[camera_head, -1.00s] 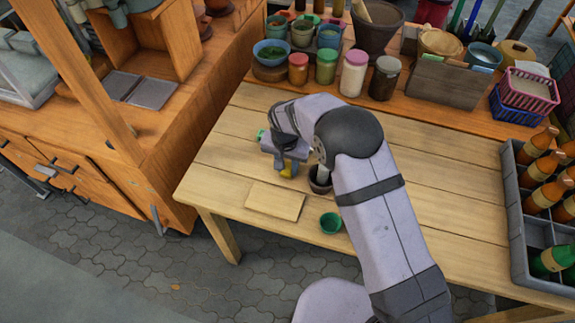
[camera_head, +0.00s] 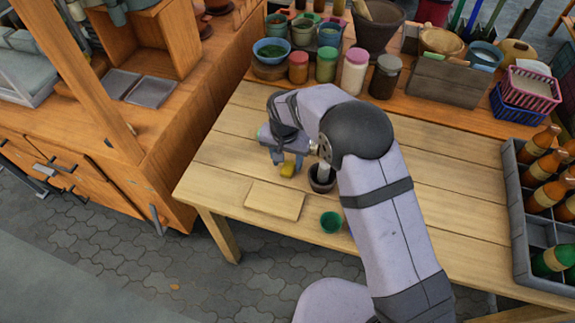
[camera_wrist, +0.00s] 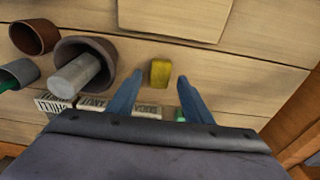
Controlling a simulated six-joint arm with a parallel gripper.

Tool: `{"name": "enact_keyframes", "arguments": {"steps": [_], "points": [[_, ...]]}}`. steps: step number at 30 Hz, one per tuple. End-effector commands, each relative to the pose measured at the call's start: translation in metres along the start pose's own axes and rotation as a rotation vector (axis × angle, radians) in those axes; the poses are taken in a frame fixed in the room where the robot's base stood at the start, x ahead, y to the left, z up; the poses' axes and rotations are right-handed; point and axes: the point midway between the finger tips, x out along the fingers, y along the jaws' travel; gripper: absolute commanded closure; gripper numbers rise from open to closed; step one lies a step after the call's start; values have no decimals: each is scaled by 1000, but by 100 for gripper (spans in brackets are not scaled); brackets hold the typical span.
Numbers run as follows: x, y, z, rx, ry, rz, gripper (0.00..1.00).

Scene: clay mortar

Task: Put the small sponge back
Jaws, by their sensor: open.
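The small yellow sponge (camera_head: 287,170) lies on the wooden table, and in the wrist view the sponge (camera_wrist: 160,73) shows ahead of and between my fingertips. My gripper (camera_head: 284,158) hangs over the table just above the sponge. In the wrist view my gripper (camera_wrist: 152,82) has two blue fingers spread apart with nothing held between them. I cannot tell the exact height of the fingertips over the sponge.
The clay mortar (camera_head: 321,180) with a grey pestle (camera_wrist: 75,75) stands close beside the sponge. A green cup (camera_head: 330,222) and a flat wooden board (camera_head: 274,200) are nearer the front edge. Black-and-white printed boxes (camera_wrist: 95,104) lie near my fingers. A bottle crate (camera_head: 520,225) stands right.

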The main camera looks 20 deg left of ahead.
Motion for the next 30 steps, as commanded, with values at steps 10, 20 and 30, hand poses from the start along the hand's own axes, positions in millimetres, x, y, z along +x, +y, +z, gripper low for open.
{"name": "enact_keyframes", "arguments": {"steps": [10,20,30], "points": [[-61,-1,0,0,3,-2,54],[-92,0,0,0,0,0,54],[-95,8,-1,0,-2,2,54]]}}
